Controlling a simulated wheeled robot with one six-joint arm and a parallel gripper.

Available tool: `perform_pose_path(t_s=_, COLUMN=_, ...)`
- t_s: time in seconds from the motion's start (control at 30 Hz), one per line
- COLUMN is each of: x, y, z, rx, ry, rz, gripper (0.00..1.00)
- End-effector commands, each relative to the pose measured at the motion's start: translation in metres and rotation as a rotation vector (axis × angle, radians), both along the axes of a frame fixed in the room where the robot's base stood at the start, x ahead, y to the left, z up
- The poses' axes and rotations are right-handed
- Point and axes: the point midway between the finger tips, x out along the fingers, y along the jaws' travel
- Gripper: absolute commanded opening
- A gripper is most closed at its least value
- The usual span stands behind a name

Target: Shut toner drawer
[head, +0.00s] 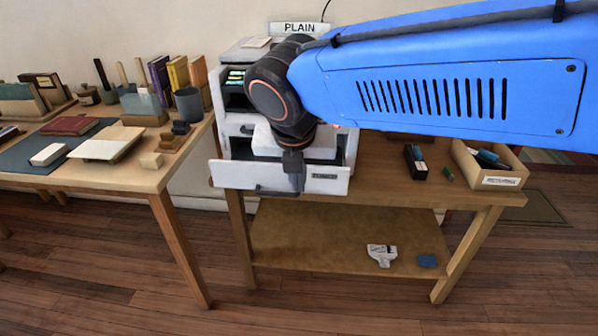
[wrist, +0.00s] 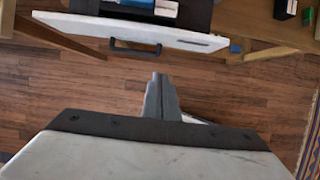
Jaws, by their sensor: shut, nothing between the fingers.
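The toner drawer (head: 228,175) is the white front drawer of the printer (head: 234,133), and it stands pulled out toward me. Its front panel, with a dark bar handle and a small label, also shows across the top of the wrist view (wrist: 185,39). Dark and pale blue items lie inside the drawer there. My gripper (head: 294,186) hangs in front of the panel in the head view, to the right of the handle. In the wrist view my gripper (wrist: 158,78) is shut and empty, with a gap between its tips and the panel. My arm hides part of the printer.
The printer stands on a wooden table (head: 390,170) with a lower shelf (head: 310,235). A box of items (head: 490,165) and a dark block (head: 415,162) stand right of it. A desk (head: 120,175) with books is at left. The floor in front is clear.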

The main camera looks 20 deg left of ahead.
Motion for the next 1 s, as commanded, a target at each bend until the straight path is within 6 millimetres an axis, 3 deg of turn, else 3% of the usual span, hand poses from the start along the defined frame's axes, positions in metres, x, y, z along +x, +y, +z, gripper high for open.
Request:
perform_pose_path(t_s=0.3, x=0.020, y=0.004, z=-0.053, rx=-0.002, ry=0.002, rz=-0.002, gripper=0.00)
perform_pose_path(t_s=0.6, x=0.054, y=0.012, z=-0.049, rx=0.000, ry=0.001, rz=-0.003, gripper=0.00)
perform_pose_path(t_s=1.0, x=0.058, y=0.014, z=-0.049, rx=0.000, ry=0.001, rz=-0.002, gripper=0.00)
